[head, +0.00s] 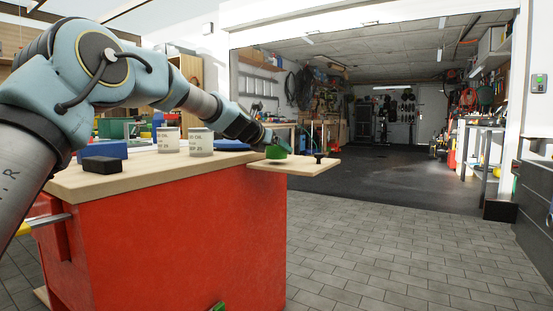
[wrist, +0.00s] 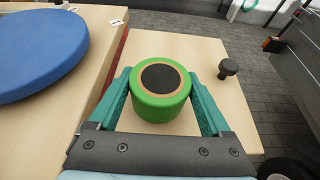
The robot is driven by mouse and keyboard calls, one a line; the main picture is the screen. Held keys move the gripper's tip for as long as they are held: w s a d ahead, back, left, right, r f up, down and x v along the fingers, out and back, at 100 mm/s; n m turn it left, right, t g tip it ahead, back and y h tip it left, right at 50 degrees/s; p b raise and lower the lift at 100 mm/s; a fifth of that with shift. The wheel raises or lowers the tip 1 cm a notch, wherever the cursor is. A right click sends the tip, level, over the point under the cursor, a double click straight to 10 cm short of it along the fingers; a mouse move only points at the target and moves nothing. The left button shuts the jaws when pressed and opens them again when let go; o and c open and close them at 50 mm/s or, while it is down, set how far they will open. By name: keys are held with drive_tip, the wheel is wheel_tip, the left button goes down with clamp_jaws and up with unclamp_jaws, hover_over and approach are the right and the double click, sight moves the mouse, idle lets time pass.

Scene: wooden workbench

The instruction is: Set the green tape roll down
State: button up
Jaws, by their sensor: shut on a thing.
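The green tape roll (wrist: 160,91) has a tan ring and a dark centre on top. It sits between the two teal fingers of my gripper (wrist: 162,102), which are shut on its sides. In the head view the roll (head: 276,152) is at the tip of my arm, over the small wooden shelf (head: 318,165) that juts from the bench's right side. It looks upright and very close to the shelf top; I cannot tell whether it touches.
A dark knob (wrist: 228,68) stands on the shelf right of the roll. A blue round disc (wrist: 38,48) lies on the main bench top (head: 140,175). Two white cans (head: 201,142) and a black block (head: 102,164) also stand there. The shelf's near right part is bare.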

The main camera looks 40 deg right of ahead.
drive_tip(key=shift+f, duration=0.75)
drive_tip(key=shift+f, duration=0.1)
drive_tip(key=o, duration=1.2)
drive_tip(key=shift+o, duration=0.2)
drive_tip(key=shift+r, duration=0.2)
drive_tip(key=b+v, duration=0.1)
drive_tip(key=v, duration=1.1)
drive_tip(key=shift+f, duration=0.15)
